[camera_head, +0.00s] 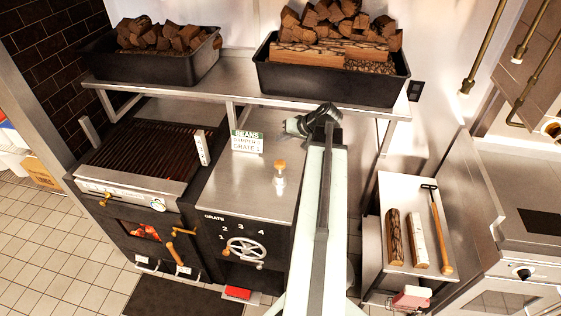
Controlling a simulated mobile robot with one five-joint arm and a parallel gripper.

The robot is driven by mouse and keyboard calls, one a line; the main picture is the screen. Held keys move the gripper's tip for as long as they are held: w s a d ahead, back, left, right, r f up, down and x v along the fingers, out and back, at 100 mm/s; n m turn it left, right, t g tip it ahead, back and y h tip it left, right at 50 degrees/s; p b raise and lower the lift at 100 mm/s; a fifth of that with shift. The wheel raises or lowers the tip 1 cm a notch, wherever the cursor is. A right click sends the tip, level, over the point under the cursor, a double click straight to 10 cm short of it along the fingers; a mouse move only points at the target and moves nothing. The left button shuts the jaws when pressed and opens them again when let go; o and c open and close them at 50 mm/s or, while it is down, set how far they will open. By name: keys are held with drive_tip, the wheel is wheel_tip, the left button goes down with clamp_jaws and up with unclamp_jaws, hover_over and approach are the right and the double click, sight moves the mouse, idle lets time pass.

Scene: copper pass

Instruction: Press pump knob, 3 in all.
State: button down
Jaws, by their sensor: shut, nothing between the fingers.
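A small clear post or bottle with an orange-brown top, which looks like the pump knob (280,164), stands upright on the steel counter (235,190). My gripper (292,127) is at the far end of my raised arm, above and to the right of the knob in the picture. Its dark fingers point left and look shut and empty. It is apart from the knob. A green and white card (246,141) with BEANS and smaller blurred lines stands behind the knob, to its left.
A shelf (240,85) with two black wood bins (330,86) overhangs the back. A ribbed grill (140,150) is at left. A numbered grate wheel (246,248) is on the counter front. Logs (394,237) and a long-handled tool (438,230) lie at right.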

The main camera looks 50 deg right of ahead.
sight(281, 163)
drive_tip(key=shift+f, duration=0.15)
wheel_tip(281, 163, down, 9)
drive_tip(key=b, duration=0.9)
drive_tip(key=shift+r, duration=0.25)
idle(0.8)
idle(0.3)
drive_tip(key=shift+f+b, duration=0.35)
drive_tip(key=shift+f, duration=0.1)
drive_tip(key=shift+s+f+b, duration=0.1)
drive_tip(key=shift+f+b, duration=1.55)
idle(1.3)
drive_tip(key=shift+r, duration=0.15)
drive_tip(key=shift+r+p, duration=1.95)
drive_tip(key=shift+p, duration=0.15)
